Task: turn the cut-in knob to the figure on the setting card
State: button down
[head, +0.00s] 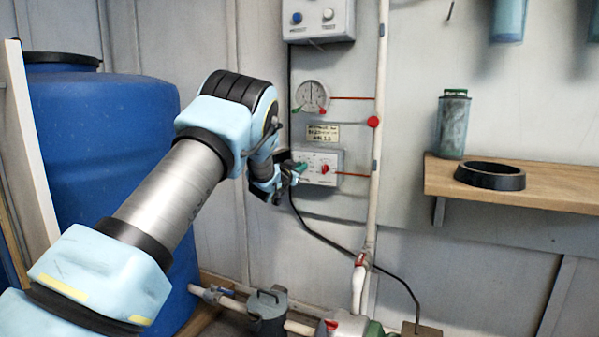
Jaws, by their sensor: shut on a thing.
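A small white control box (329,159) is on the wall, with a red knob (324,169) on its right and a green knob (301,168) on its left. Lettering on the box is too small to read, so I cannot read which is marked cut-in. My gripper (295,171) is at the left side of the box, shut on the green knob; the fingers and arm hide part of the knob and its scale. The pale yellow setting card (323,133) is just above the box; its bottom line looks like a figure, perhaps 1.5, but is blurred.
A round gauge (312,96) with green and red marks sits above the card. A grey button box (318,17) is higher up. A white vertical pipe (377,130) runs close on the right, and a wooden shelf (540,187) stands beyond. A blue barrel (105,150) is left.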

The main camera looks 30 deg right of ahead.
jog(key=shift+f+m+b, duration=0.1)
jog(key=shift+m+b, duration=0.4)
jog(key=shift+m, duration=0.6)
jog(key=c, duration=0.9)
grip_release()
jog(key=p+v, duration=0.1)
jog(key=v, duration=0.9)
jog(key=shift+s+a, duration=0.3)
jog(key=shift+s, duration=0.1)
